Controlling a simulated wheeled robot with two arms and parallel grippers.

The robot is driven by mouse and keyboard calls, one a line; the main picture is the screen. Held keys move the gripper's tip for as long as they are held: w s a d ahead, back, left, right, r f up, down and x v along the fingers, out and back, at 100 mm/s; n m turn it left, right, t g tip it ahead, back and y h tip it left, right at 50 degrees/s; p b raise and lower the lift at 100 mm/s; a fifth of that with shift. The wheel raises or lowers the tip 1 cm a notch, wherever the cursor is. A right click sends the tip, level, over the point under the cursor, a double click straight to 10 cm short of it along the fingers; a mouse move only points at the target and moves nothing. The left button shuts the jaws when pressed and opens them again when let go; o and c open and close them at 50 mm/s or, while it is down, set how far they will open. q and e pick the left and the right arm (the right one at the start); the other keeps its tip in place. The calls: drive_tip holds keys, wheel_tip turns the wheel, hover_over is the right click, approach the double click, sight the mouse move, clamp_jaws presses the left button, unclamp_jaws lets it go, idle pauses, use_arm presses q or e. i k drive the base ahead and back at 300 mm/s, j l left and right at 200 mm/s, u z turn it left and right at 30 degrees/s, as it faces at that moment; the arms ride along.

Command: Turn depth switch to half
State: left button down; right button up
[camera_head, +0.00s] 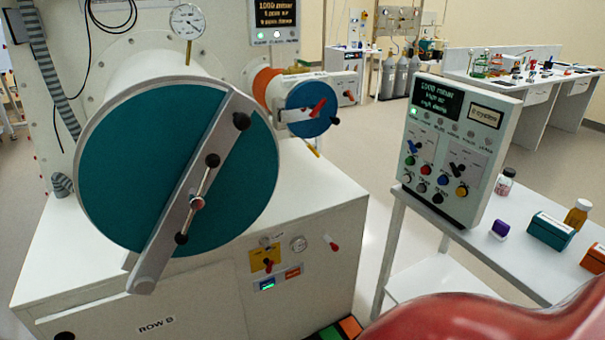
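A white control panel (457,150) stands on the side table at the right, tilted back a little. Its upper part has a dark display with green text (436,99). Two dark selector switches sit in its middle, one at the left (415,147) and one at the right (458,169). Their labels are too small to read, so I cannot tell which is the depth switch or its setting. Several coloured buttons sit below them. Neither of my grippers is in view, and nothing is seen touching the panel.
A big teal round door (120,180) with a diagonal grey bar fills the left. A smaller blue door (309,108) is behind it. The white side table (485,262) holds a small jar (504,184), a purple item (500,229), a teal box (551,232) and an amber bottle (577,213).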

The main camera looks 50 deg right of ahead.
sight(452, 165)
drive_tip(key=z, duration=2.4)
